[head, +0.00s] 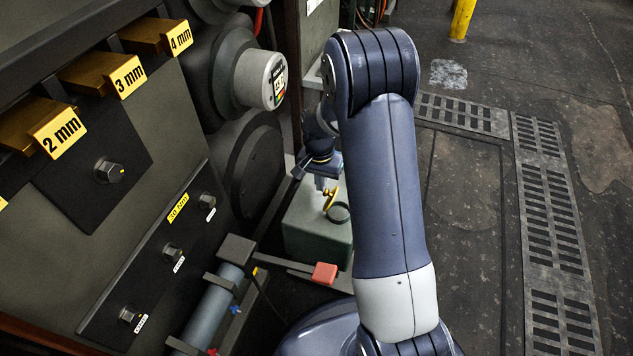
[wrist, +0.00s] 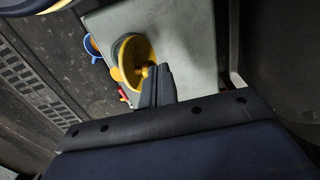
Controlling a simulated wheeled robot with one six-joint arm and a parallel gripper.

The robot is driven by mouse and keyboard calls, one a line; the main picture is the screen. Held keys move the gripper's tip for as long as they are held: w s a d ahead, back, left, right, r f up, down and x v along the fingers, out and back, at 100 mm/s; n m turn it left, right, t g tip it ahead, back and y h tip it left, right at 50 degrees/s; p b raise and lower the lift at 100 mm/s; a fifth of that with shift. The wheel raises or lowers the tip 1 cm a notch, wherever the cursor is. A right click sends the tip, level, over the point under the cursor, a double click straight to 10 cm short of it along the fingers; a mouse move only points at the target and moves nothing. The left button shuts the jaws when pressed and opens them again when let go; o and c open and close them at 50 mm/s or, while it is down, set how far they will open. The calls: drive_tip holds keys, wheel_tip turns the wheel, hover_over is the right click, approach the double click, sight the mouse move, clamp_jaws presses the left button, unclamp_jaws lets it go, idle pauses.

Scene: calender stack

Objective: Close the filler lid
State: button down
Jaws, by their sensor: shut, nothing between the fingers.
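The yellow filler lid (head: 329,199) stands tilted open at the dark filler neck (head: 339,212), on top of the grey-green tank (head: 318,238). In the wrist view the lid (wrist: 132,54) shows its round yellow face and a small knob (wrist: 143,70), with the neck's dark ring (wrist: 120,46) partly behind it. My gripper (head: 325,184) is just above the lid in the head view. In the wrist view its shut fingers (wrist: 160,82) are right beside the knob, and I cannot tell whether they touch it. The fingertips are hard to see in the head view.
A red block (head: 324,273) on a grey bar and a grey cylinder (head: 212,303) lie in front of the tank. The machine's dark panel with yellow-labelled blocks (head: 127,76) is on the left. Open floor with grates (head: 553,200) is on the right.

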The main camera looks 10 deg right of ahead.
sight(333, 194)
drive_tip(key=s+d+t+y+b, duration=0.2)
drive_tip(key=d+y, duration=0.1)
drive_tip(key=shift+f, duration=0.2)
drive_tip(key=shift+s+d+f+b, duration=0.4)
drive_tip(key=shift+s+d, duration=0.1)
drive_tip(key=shift+d, duration=0.2)
drive_tip(key=shift+s+d+f+b, duration=0.3)
drive_tip(key=shift+s+d+b, duration=0.15)
drive_tip(key=shift+d, duration=0.25)
drive_tip(key=shift+s+d+f+b, duration=0.4)
drive_tip(key=shift+s+d+f, duration=0.05)
drive_tip(key=shift+d+f, duration=0.25)
drive_tip(key=shift+s+d+f+b, duration=0.35)
drive_tip(key=shift+d+f+b, duration=0.2)
drive_tip(key=shift+f, duration=0.2)
drive_tip(key=shift+s+f, duration=0.1)
drive_tip(key=shift+f, duration=0.05)
